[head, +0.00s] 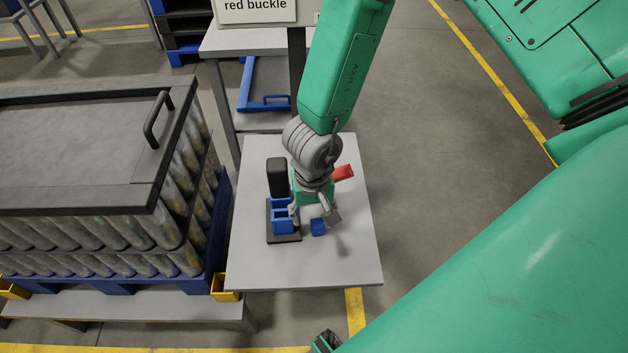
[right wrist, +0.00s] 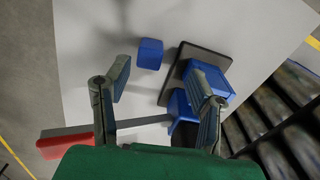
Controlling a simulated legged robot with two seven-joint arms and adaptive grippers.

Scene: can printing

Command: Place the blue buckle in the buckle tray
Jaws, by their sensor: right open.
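The blue buckle (head: 318,227) is a small blue block on the grey table, just right of the tray stand; it also shows in the right wrist view (right wrist: 150,53). The buckle tray (head: 282,222) looks like open blue bins on a dark base; the bins also show in the right wrist view (right wrist: 209,82). My right gripper (head: 324,212) is above the table close to the buckle. In the right wrist view its fingers (right wrist: 163,92) are apart with nothing between them, and the buckle lies beyond them. My left gripper is not in view.
A red block (head: 344,172) lies on the table (head: 345,265) beside my right wrist. A black upright block (head: 277,177) stands behind the bins. A large rack of cans (head: 110,232) stands left of the table. The table's front is clear.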

